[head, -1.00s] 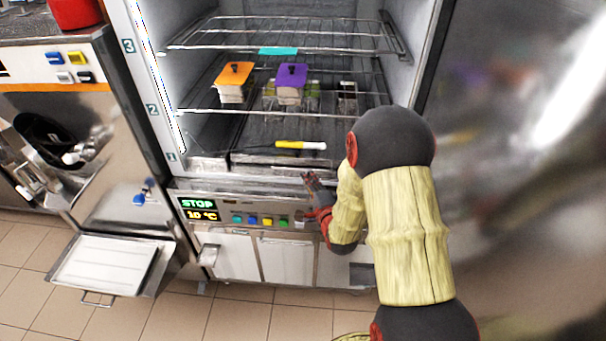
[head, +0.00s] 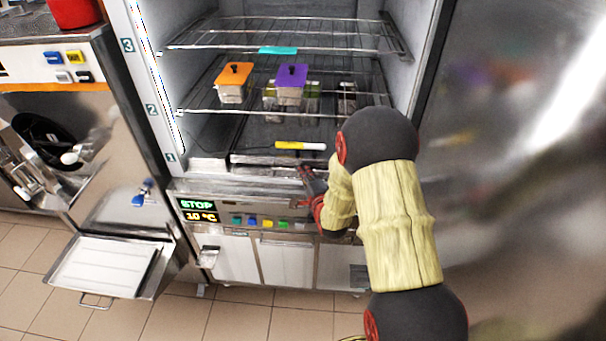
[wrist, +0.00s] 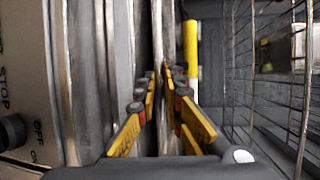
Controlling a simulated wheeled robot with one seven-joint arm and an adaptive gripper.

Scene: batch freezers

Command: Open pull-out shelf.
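The freezer (head: 207,150) stands open. Its lowest pull-out shelf, at level 1, has a metal front edge (head: 262,160) and looks pushed in. My gripper (head: 305,174) is at the right part of that front edge. In the wrist view my gripper (wrist: 159,88) has its yellow fingers on both sides of a thin metal bar (wrist: 157,35), which looks like the shelf's front rail. The gap between the fingertips is narrow, and I cannot tell whether they press on the bar. My forearm hides the shelf's right end.
A yellow and white stick (head: 300,146) lies just behind the front edge. The wire shelf above holds an orange-lidded tub (head: 233,80) and a purple-lidded tub (head: 291,80). The control panel (head: 250,212) is below. A tray (head: 105,268) juts out at left. The floor in front is clear.

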